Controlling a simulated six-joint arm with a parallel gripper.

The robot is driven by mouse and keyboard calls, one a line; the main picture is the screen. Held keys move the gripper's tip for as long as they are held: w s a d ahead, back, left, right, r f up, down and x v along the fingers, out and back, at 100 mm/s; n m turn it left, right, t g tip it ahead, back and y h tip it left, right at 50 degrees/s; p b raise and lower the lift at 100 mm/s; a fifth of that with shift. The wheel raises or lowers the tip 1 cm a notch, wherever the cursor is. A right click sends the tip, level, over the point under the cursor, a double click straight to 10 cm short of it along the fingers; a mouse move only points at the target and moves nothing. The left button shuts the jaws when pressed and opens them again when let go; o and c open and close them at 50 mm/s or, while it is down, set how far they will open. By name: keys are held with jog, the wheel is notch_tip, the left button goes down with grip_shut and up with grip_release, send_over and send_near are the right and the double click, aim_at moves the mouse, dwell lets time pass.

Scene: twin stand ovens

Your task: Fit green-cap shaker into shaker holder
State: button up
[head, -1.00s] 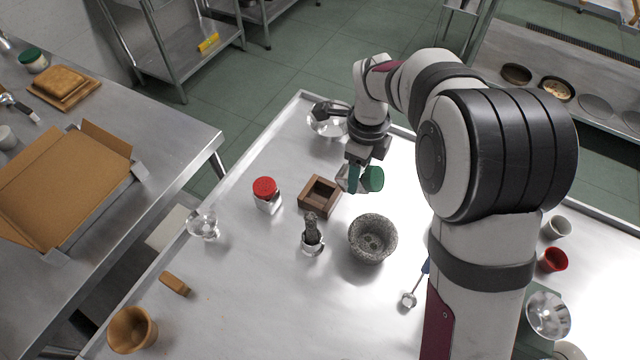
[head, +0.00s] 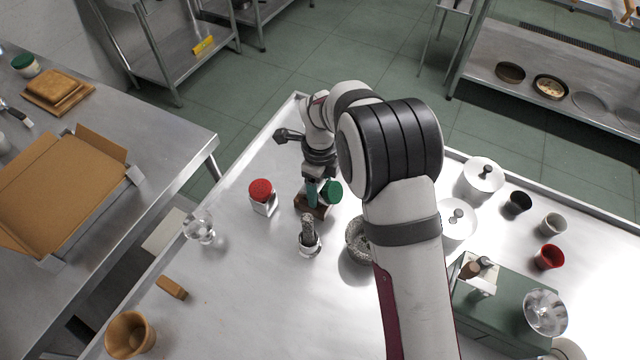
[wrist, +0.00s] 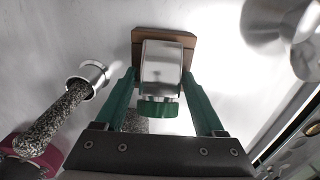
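The green-cap shaker (head: 332,191) is in my gripper (head: 317,186), tilted, with its cap facing right in the head view. In the wrist view the shaker's metal body (wrist: 161,62) sits between the two green fingers (wrist: 160,78), its green cap towards the camera. The fingertips appear to press on its sides. The brown wooden shaker holder (head: 300,205) stands on the table just below the shaker, partly covered by the gripper. In the wrist view the holder (wrist: 188,38) shows behind the shaker's far end. Whether they touch is unclear.
A red-cap shaker (head: 262,196) stands left of the holder. A small metal cup with a stone pestle (head: 309,240) stands in front. The stone mortar (head: 355,240) is at the right, partly hidden by my arm. A glass bowl (head: 199,227) is farther left.

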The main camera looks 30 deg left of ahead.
aim_at(321, 186)
jog(key=shift+o, duration=0.8)
notch_tip(321, 186, up, 15)
jog(key=s+d+r+n, duration=0.25)
jog(key=d+r, duration=0.25)
jog(key=d, duration=0.5)
jog(key=s+d+r+n+y, duration=0.1)
jog(key=s+d+n, duration=0.4)
jog(key=s+d, duration=0.6)
jog(key=s+d+f+n, duration=0.3)
jog(key=s+d, duration=0.3)
jog(key=s, duration=0.2)
jog(key=shift+f+n+y, duration=0.15)
jog(key=shift+n+y, duration=0.25)
jog(key=shift+n, duration=0.45)
jog(key=shift+o, duration=0.4)
jog(key=shift+s+d+f, duration=0.1)
jog(key=shift+s, duration=0.2)
